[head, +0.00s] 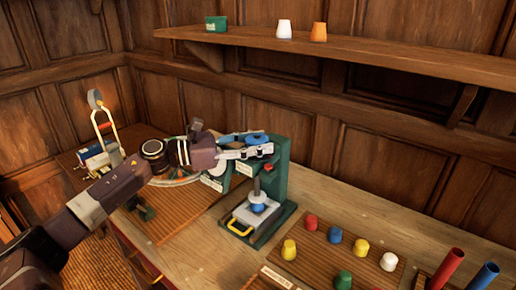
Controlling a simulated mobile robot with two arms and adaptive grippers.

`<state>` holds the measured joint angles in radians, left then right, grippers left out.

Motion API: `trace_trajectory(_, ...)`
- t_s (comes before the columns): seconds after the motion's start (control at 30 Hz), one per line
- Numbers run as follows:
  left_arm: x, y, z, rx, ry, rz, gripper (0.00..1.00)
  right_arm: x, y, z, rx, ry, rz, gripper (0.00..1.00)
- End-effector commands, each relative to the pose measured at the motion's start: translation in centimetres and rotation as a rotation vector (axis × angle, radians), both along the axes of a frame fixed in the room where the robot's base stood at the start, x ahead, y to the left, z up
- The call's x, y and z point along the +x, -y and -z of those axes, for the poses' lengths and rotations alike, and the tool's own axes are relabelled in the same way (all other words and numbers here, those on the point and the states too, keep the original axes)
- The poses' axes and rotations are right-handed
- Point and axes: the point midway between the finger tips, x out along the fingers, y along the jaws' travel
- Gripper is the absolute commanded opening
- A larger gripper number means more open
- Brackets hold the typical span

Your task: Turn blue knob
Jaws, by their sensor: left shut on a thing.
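The blue knob (256,139) sits at the top of a green press-like stand (279,171) in the head view. My left gripper (266,142) comes in from the left at the knob's height. Its two fingers lie on either side of the knob, and it is shut on it. The fingers hide part of the knob's rim. Below, the stand has a grey plunger above a blue piece (258,208) and a yellow handle (239,226) at the front. My right gripper is not in view.
A board (319,254) with several coloured pegs lies to the right of the stand. Red (447,268) and blue (483,276) tubes stand at the lower right. A shelf (400,60) with small cups runs along the wall above. Bare tabletop shows in front of the stand.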

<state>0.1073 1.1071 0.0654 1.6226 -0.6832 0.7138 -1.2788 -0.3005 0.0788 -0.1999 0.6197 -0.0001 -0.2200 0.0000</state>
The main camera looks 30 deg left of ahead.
Motion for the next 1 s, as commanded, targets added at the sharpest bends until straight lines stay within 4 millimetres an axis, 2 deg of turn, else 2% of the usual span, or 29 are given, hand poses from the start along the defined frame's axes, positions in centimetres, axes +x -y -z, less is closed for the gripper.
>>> trace_trajectory(0.37,0.04,-0.07,-0.12,-0.001,0.001,0.000,0.19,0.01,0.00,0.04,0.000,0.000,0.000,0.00)
trace_trajectory(0.4,0.04,-0.07,-0.12,-0.001,0.002,0.000,0.46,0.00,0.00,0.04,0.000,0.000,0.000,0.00)
trace_trajectory(0.57,0.03,-0.05,-0.09,-0.001,0.001,0.001,0.62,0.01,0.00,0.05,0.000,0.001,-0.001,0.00)
trace_trajectory(1.0,-0.57,-0.55,0.08,-0.002,-0.001,0.001,0.62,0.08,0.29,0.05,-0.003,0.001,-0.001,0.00)
